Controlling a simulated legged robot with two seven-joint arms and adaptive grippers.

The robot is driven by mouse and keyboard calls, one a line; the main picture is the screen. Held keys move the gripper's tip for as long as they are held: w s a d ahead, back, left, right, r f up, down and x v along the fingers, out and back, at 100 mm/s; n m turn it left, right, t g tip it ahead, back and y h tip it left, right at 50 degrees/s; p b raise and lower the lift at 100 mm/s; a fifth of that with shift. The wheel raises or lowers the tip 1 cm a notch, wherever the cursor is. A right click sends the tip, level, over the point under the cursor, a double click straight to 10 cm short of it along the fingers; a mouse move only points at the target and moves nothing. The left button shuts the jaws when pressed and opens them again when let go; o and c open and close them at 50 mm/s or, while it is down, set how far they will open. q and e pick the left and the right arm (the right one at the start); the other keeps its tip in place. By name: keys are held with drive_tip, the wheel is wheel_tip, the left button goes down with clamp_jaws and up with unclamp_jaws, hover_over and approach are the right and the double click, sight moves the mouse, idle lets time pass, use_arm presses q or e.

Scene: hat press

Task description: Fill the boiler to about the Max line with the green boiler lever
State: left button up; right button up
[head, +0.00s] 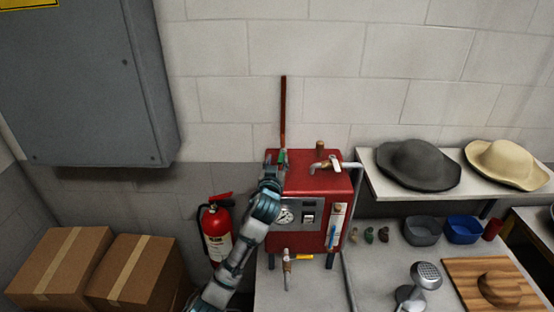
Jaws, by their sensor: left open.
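The red boiler (312,181) stands on the grey worktop, with a round gauge and a switch on its front. The green boiler lever (282,156) is at the top left of the boiler, small and partly hidden by my left gripper. My left gripper (274,164) is at the boiler's top left edge, open, close to the lever; I cannot tell if it touches. The level strip (336,222) on the boiler's front right is pale above and blue in its lower part. The Max line is too small to read. My right gripper is out of view.
A fire extinguisher (217,232) and cardboard boxes (137,271) are to the left. A shelf with a dark hat (418,166) and a cream hat (505,163) is to the right, above bowls.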

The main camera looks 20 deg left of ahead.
use_arm(q)
drive_tip(key=shift+w, duration=0.25)
drive_tip(key=shift+d, duration=0.3)
drive_tip(key=shift+d+r, duration=0.1)
drive_tip(key=shift+d, duration=0.5)
drive_tip(key=shift+c, duration=0.9)
drive_tip(key=c, duration=0.4)
clamp_jaws()
drive_tip(key=shift+a, duration=0.5)
drive_tip(key=shift+d, duration=0.15)
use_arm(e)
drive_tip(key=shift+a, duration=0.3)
